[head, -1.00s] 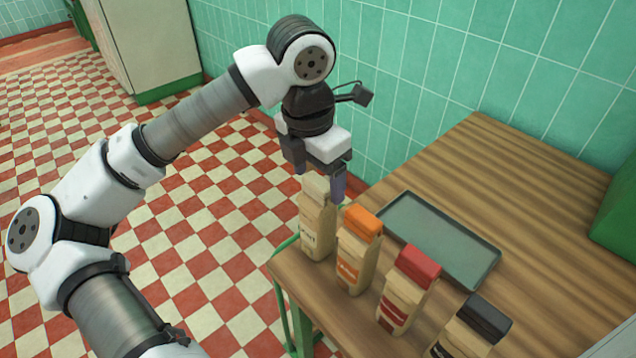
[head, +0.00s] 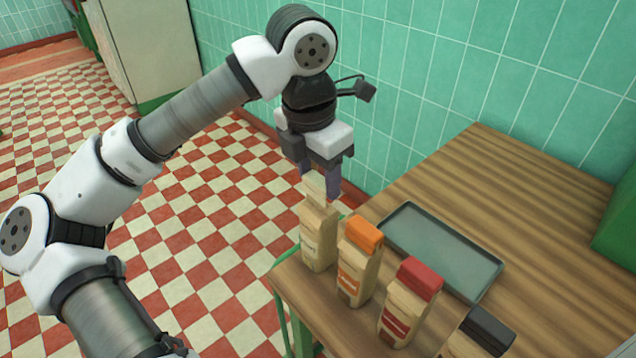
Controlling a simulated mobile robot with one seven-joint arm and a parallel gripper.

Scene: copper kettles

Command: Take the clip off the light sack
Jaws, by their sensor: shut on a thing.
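The light sack (head: 318,238) is a tan paper bag standing upright at the left end of the row on the wooden table. My gripper (head: 320,180) is above it, fingers pointing down. It is shut on a pale cream clip (head: 315,186), which shows between the fingers just over the top of the sack. The clip sits higher than the coloured clips on the other sacks. I cannot tell whether its lower edge still touches the sack's top.
A sack with an orange clip (head: 364,236), one with a red clip (head: 420,277) and one with a black clip (head: 487,330) stand to the right. A grey-green tray (head: 410,213) lies empty behind them. The table (head: 490,190) is clear beyond the tray.

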